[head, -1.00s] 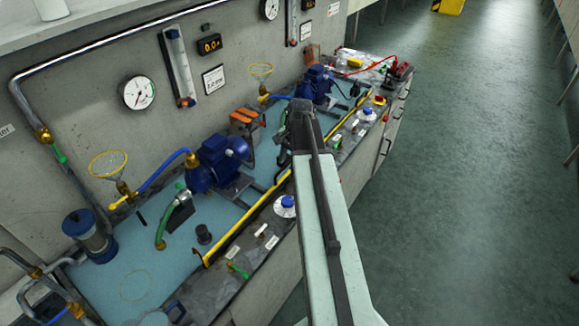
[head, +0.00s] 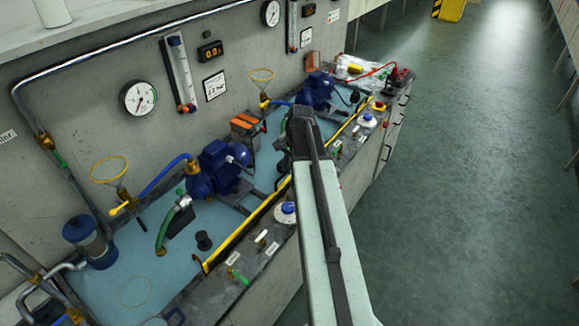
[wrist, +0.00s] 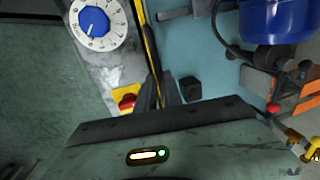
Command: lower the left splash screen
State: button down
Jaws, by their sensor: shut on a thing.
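The left splash screen (head: 245,228) is a long strip with a yellow edge along the front of the blue bench tray. Its far end is hidden behind my arm in the head view. In the wrist view its thin yellow edge (wrist: 149,45) runs down to my gripper (wrist: 164,92). The dark fingers are shut on the screen's edge near its far end. My arm hides the fingertips in the head view. How far the screen is tilted is hard to tell.
A blue pump (head: 218,168) stands in the tray behind the screen. A blue-knobbed dial (head: 285,211) sits on the front ledge, and a red and yellow switch (wrist: 127,98) is close to my fingers. Another yellow-edged screen (head: 346,125) lies farther along. The floor at right is clear.

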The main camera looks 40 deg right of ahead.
aim_at(288, 179)
jog(key=shift+w, duration=0.1)
dwell(0.7)
notch_tip(288, 179, down, 5)
jog(key=b, duration=0.4)
jog(key=shift+r+b, duration=0.2)
jog(key=shift+b, duration=0.1)
jog(key=shift+r, duration=0.15)
jog(key=c, duration=1.5)
grip_release()
jog(key=r+p, duration=0.2)
jog(key=s+r+p, duration=0.1)
jog(key=r+p, duration=0.4)
jog(key=p, duration=0.1)
jog(key=shift+s+d+r, duration=0.2)
jog(key=shift+s+r, duration=0.05)
